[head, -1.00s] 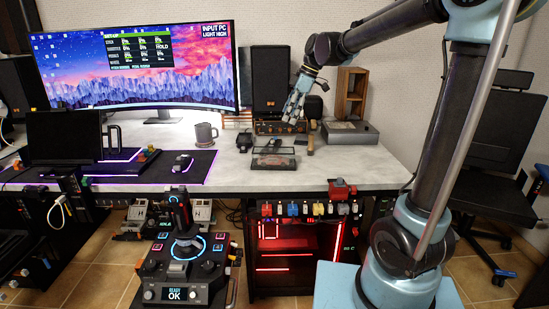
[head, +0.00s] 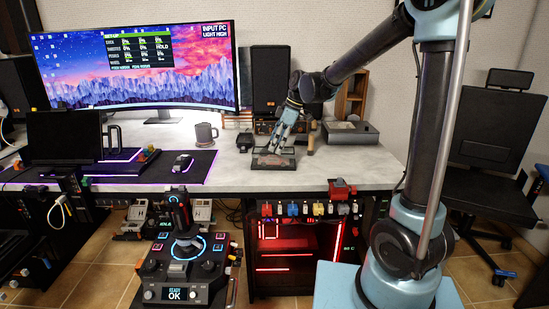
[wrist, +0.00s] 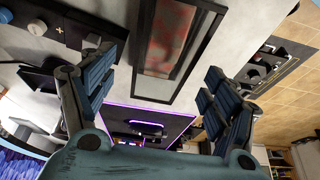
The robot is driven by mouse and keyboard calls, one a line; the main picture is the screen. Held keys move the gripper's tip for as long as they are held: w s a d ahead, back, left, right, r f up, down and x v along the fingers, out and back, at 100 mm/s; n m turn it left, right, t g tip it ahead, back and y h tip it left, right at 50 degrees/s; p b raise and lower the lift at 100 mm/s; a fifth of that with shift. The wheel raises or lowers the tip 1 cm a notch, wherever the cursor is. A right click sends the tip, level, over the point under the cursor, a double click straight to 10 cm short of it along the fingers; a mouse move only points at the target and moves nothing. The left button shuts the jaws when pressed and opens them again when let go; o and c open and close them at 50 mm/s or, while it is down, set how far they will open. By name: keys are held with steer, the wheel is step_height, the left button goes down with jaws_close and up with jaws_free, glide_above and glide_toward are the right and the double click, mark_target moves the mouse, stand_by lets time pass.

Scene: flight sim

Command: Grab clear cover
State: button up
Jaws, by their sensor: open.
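The clear cover (head: 286,161) appears to be part of the low dark-framed piece with a reddish centre lying on the white tabletop. In the wrist view this black-framed clear panel (wrist: 152,62) runs between my fingers from the top edge. My gripper (head: 275,149) points down at it from above, with the fingertips close over its back part. In the wrist view my gripper (wrist: 157,85) is open, with one finger on each side of the panel and space on both sides. Whether the fingertips touch it cannot be told.
A grey mug (head: 204,134) and a mouse on the dark mat (head: 198,170) are to the left. A small black box (head: 246,141) stands just left of my gripper. A grey case (head: 350,132) lies to the right. A speaker (head: 270,80) stands behind.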

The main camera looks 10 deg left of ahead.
mark_target(275, 150)
steer(key=shift+d+x, duration=0.2)
steer(key=shift+x, duration=1.05)
steer(key=shift+d+x, duration=0.2)
steer(key=shift+x, duration=1)
steer(key=shift+f, duration=0.2)
steer(key=c, duration=1.2)
